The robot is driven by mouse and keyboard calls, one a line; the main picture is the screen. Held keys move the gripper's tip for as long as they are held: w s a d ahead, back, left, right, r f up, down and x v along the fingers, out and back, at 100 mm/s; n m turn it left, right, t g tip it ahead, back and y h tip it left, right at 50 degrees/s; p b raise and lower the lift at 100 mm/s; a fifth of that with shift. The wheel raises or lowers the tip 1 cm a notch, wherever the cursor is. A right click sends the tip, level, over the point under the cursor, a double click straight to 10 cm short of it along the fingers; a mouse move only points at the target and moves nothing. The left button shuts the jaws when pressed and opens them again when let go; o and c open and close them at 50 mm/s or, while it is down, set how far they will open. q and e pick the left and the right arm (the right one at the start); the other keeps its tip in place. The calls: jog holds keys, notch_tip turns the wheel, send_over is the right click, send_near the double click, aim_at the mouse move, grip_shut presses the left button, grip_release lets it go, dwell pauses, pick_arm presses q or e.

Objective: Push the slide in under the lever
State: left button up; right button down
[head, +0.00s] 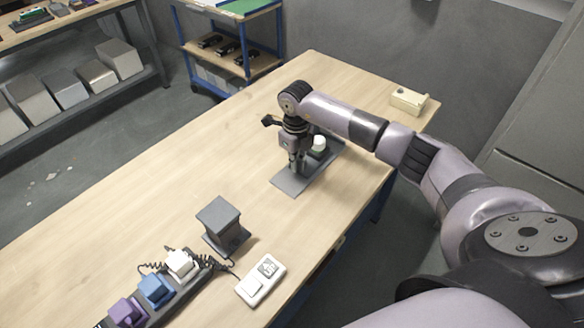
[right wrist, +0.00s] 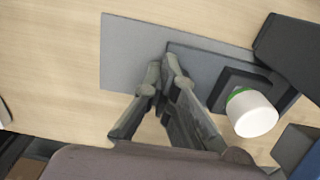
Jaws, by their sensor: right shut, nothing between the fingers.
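A flat grey base plate (head: 287,183) lies on the wooden table, partly hidden by my right arm; it also shows in the right wrist view (right wrist: 125,55). On it is a darker slide plate (right wrist: 205,58) carrying a dark square holder (right wrist: 228,82) with a white, green-ringed cylinder (right wrist: 252,114), which also shows in the head view (head: 319,142). A dark block (right wrist: 290,50) stands beyond the holder; I cannot tell whether it bears the lever. My right gripper (head: 297,168) is shut and empty, pointing down over the plate at the slide's near end (right wrist: 164,68). Contact is unclear. My left gripper is out of view.
A dark grey stand (head: 221,222) stands nearer on the table. Beside it are a power strip with purple, blue and white plugs (head: 155,288) and a white switch panel (head: 262,280). A cream box (head: 408,101) sits at the far right corner. The left-middle tabletop is clear.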

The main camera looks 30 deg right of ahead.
jog(key=shift+w+d+b, duration=0.25)
jog(key=shift+d+b, duration=0.15)
jog(key=shift+d, duration=0.3)
jog(key=shift+w+d+b, duration=0.25)
jog(key=shift+d+b, duration=0.15)
jog(key=shift+d, duration=0.35)
jog(key=shift+w+d+b, duration=0.25)
jog(key=shift+d+b, duration=0.15)
jog(key=shift+d, duration=0.3)
jog(key=shift+s+a, duration=0.1)
jog(key=shift+a, duration=0.25)
jog(key=shift+r+p, duration=2.05)
jog(key=shift+r, duration=0.95)
